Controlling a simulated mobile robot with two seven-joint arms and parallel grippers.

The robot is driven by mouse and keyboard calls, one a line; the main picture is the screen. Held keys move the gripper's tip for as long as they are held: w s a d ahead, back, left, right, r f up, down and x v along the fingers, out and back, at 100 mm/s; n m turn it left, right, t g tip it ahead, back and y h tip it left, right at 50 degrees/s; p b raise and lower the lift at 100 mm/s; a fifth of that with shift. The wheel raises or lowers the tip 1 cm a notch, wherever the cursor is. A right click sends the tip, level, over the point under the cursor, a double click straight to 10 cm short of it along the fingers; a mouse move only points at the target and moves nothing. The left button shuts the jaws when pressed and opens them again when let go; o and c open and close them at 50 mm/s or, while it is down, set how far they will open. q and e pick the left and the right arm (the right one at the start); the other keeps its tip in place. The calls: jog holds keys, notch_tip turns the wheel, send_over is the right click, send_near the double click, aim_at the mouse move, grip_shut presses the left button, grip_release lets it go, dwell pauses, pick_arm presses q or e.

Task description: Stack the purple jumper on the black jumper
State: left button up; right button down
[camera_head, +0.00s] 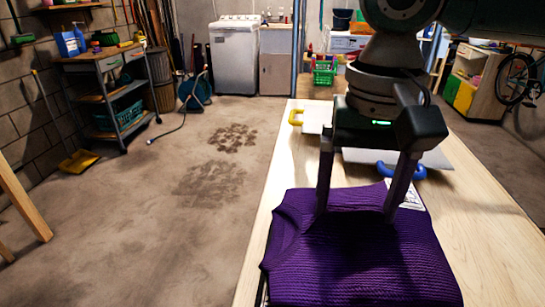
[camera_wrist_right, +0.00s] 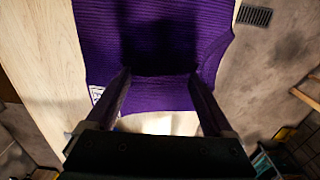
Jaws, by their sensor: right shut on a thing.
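The purple jumper (camera_head: 360,262) is a folded, ribbed bundle at the near end of the light wooden table (camera_head: 480,215). My right gripper (camera_head: 355,216) comes down from above, its two fingers at the far part of the jumper and shut on it. In the right wrist view the purple jumper (camera_wrist_right: 150,25) spreads out beyond the fingertips of my right gripper (camera_wrist_right: 160,74). I cannot make out the black jumper in either view. Whether anything lies under the purple jumper is hidden. My left gripper is not in view.
A white label (camera_head: 410,196) shows at the jumper's far right edge. A shelf cart (camera_head: 110,90) stands at left. The table's right side is bare.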

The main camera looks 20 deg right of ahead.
aim_at(355, 206)
jog(key=shift+f, duration=0.25)
jog(key=shift+f, duration=0.1)
jog(key=shift+f, duration=0.45)
grip_release()
jog(key=shift+r, duration=0.1)
notch_tip(355, 206, up, 13)
jog(key=p, duration=0.1)
dwell(0.5)
